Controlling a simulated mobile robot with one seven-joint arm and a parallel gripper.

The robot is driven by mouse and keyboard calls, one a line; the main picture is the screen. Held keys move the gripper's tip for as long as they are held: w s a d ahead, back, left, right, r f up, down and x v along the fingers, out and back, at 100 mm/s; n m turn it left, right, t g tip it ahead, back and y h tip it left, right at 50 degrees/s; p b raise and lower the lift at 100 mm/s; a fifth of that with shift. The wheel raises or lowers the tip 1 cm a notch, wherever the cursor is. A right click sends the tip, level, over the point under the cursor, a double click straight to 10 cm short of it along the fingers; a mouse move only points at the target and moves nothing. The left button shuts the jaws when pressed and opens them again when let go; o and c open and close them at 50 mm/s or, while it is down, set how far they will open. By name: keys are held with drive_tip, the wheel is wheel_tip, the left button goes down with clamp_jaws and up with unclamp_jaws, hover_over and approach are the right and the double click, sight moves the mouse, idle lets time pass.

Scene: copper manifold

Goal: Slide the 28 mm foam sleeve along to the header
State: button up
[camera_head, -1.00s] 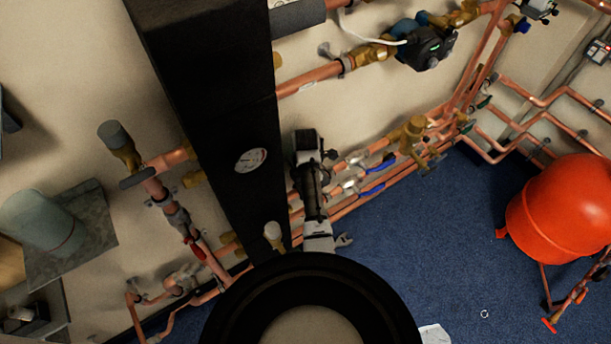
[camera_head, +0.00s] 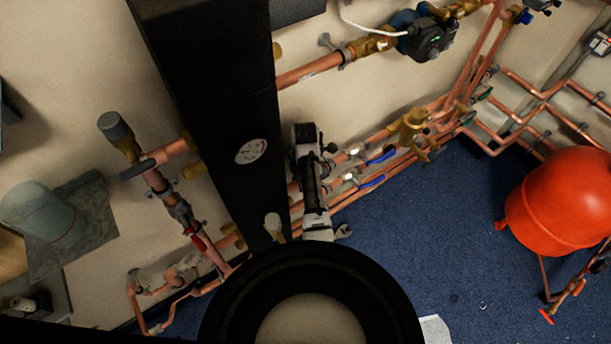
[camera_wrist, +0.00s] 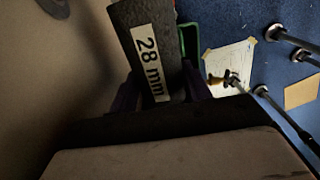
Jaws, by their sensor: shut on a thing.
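The 28 mm foam sleeve (camera_wrist: 142,28) is dark grey with a white "28 mm" label and shows upright, slightly tilted, in the wrist view. My gripper (camera_wrist: 163,88) is shut on its lower part, with a dark finger on each side. The sleeve's top end is cut off by the picture edge, and I cannot tell whether a pipe runs inside it. My gripper is not visible in the head view. A tall black column with a round gauge, apparently the header (camera_head: 215,105), stands against the wall there.
Copper pipes with valves (camera_head: 413,125) run right of the column along the wall. A red vessel (camera_head: 560,205) stands on the blue floor (camera_head: 430,240) at right. Pipework (camera_head: 180,215) and a grey-green cylinder (camera_head: 38,212) are at left. A paper sheet (camera_wrist: 230,62) shows in the wrist view.

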drive_tip(key=shift+s+a, duration=0.1)
drive_tip(key=shift+s+a+p, duration=0.8)
drive_tip(key=shift+a+p, duration=0.05)
drive_tip(key=shift+a, duration=0.3)
drive_tip(key=shift+s+a, duration=0.15)
